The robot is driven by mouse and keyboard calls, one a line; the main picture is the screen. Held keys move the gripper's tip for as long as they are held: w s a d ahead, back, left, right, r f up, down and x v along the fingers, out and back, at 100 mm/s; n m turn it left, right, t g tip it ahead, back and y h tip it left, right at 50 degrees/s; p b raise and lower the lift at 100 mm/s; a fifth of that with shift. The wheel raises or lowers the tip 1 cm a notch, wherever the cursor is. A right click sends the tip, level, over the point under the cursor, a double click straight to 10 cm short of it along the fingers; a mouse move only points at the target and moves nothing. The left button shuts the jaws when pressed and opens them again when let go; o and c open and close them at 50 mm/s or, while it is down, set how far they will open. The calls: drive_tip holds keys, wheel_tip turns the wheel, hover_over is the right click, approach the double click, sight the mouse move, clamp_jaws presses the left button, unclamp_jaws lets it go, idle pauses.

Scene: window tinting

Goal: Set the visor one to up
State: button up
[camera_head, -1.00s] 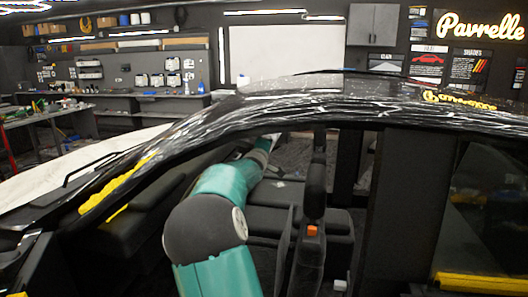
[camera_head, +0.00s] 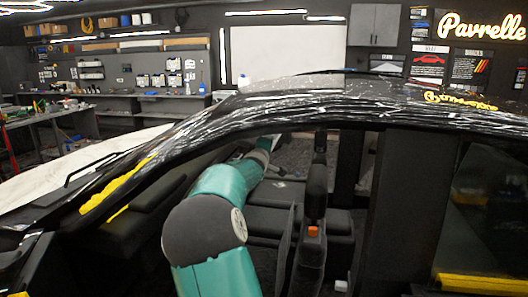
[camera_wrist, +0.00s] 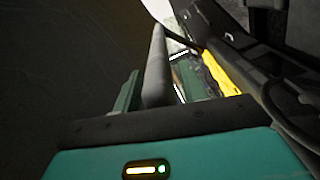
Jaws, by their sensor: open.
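A long grey padded panel, seen nearly edge-on, looks like the visor (camera_wrist: 155,65) and shows in the wrist view. It extends away from me between the teal fingers of my gripper (camera_wrist: 158,88). The gripper is open, with a finger on each side of the panel; I cannot tell whether either finger touches it. In the head view, my teal arm reaches through the side opening of the black car (camera_head: 330,95) toward the far front of the cabin. My gripper and the visor are hidden there by the roof edge and the arm.
The roof edge passes just above my arm. Front seats and a headrest (camera_head: 317,180) stand right of it. Yellow tape (camera_head: 118,185) lines the windscreen pillar; a yellow strip (camera_wrist: 222,72) shows right of the gripper. A dark surface fills the wrist view's left.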

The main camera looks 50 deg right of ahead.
drive_tip(key=v, duration=1.3)
drive_tip(key=shift+a, duration=0.25)
drive_tip(key=shift+s, duration=0.15)
